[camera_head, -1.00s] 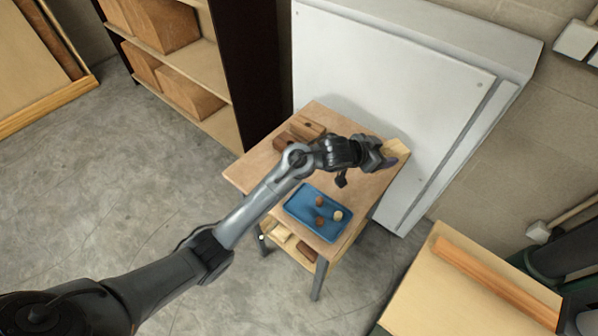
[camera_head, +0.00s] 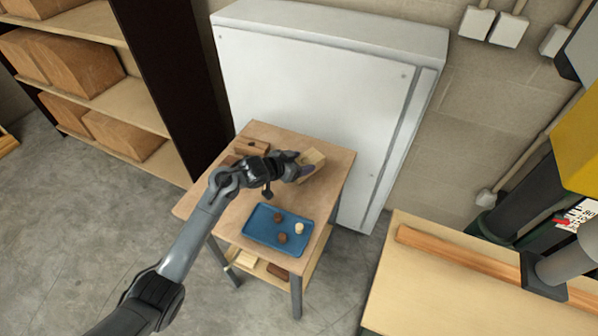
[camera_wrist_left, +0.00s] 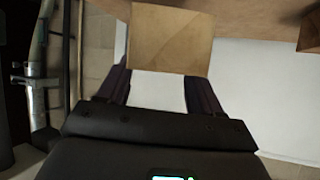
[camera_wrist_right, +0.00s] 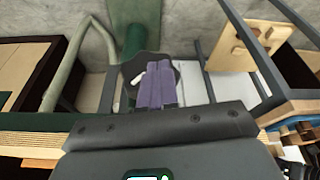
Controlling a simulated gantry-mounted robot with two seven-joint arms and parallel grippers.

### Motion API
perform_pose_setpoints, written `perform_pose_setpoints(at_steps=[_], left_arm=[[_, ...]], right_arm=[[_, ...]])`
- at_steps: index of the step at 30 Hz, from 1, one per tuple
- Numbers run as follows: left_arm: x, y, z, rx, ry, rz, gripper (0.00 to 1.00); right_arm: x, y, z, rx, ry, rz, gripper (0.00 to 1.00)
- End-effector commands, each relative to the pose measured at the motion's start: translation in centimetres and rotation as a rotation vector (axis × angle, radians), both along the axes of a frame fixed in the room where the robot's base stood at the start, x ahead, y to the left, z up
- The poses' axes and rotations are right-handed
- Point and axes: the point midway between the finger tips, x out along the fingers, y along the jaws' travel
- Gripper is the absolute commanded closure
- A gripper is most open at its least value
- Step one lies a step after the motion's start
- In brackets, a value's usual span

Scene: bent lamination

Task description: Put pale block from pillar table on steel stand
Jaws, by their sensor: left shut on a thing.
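The pale block (camera_head: 313,163) is between the fingers of my left gripper (camera_head: 300,167), over the back right part of the small wooden table (camera_head: 238,205). In the left wrist view the block (camera_wrist_left: 170,42) fills the gap between the dark fingers of the left gripper (camera_wrist_left: 170,75). Whether the block touches the tabletop is hard to tell. My right gripper (camera_wrist_right: 156,88) shows only in its own wrist view, with its purple finger pads together and nothing between them. I cannot make out a steel stand for certain.
A blue tray (camera_head: 257,238) with several small round pieces is on the table's front part. Brown blocks (camera_head: 250,147) lie at its back left. A grey cabinet (camera_head: 310,90) stands behind. A pale bench (camera_head: 420,290) with a wooden strip (camera_head: 460,262) is at right.

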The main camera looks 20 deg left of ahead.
Motion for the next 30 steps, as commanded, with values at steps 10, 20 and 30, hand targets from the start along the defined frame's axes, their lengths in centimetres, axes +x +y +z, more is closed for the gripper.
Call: perform_pose_setpoints(at_steps=[10,20,30], left_arm=[[0.1,0.3,-2.4,-0.001,0.001,0.0,1.0],[0.1,0.3,-4.1,-0.001,-0.002,0.0,1.0],[0.1,0.3,-4.4,0.0,0.0,0.0,0.18]], right_arm=[[0.0,0.1,-0.6,0.003,-0.001,-0.002,1.0],[0.0,0.0,-0.8,-0.001,0.0,0.001,1.0],[0.0,-0.2,-0.9,-0.007,0.0,0.005,1.0]])
